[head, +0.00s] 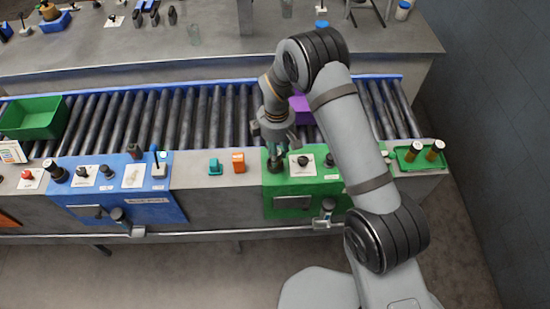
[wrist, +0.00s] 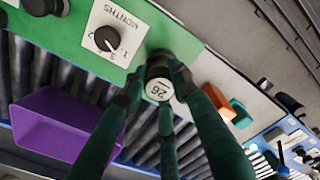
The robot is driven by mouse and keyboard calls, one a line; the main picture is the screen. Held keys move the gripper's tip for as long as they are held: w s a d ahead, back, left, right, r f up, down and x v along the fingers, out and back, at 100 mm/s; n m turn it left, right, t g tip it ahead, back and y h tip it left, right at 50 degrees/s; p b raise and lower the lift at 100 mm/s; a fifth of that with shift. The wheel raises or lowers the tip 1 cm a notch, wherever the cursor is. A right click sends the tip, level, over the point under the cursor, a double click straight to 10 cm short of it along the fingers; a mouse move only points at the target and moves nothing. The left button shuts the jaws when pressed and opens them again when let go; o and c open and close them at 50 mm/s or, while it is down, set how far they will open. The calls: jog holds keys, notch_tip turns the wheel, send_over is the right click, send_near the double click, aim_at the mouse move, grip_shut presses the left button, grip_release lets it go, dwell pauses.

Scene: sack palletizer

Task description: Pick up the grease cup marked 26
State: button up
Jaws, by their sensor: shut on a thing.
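The grease cup marked 26 (wrist: 159,89) is a dark round piece with a white label on its end, in the middle of the wrist view. My gripper (wrist: 160,80) is shut on it, with dark green fingers on its sides. In the head view my gripper (head: 275,155) is over the left part of the green panel (head: 284,205), beside a white card with a black knob. The cup is mostly hidden there by the fingers. I cannot tell whether it still touches the panel.
A purple bin (head: 301,108) is on the roller conveyor (head: 190,120), behind my arm. An orange block (head: 238,161) and a teal block (head: 215,166) stand left of the green panel. A green tray (head: 407,164) with two dark, gold-topped pieces is at right. A blue panel (head: 110,205) is at left.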

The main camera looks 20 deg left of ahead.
grip_shut()
jog(key=shift+r+b, duration=0.3)
jog(key=shift+r, duration=0.2)
notch_tip(320, 180, up, 2)
jog(key=shift+w+a+r+b, duration=0.1)
jog(key=shift+r+b, duration=0.1)
jog(key=shift+b, duration=0.3)
jog(key=s+d+r+p, duration=0.1)
jog(key=d+r, duration=1)
jog(key=r, duration=0.1)
jog(key=shift+s+d+r+p, duration=0.15)
jog(key=shift+d+r+p, duration=0.15)
jog(key=shift+d+r, duration=0.1)
jog(key=shift+d, duration=0.1)
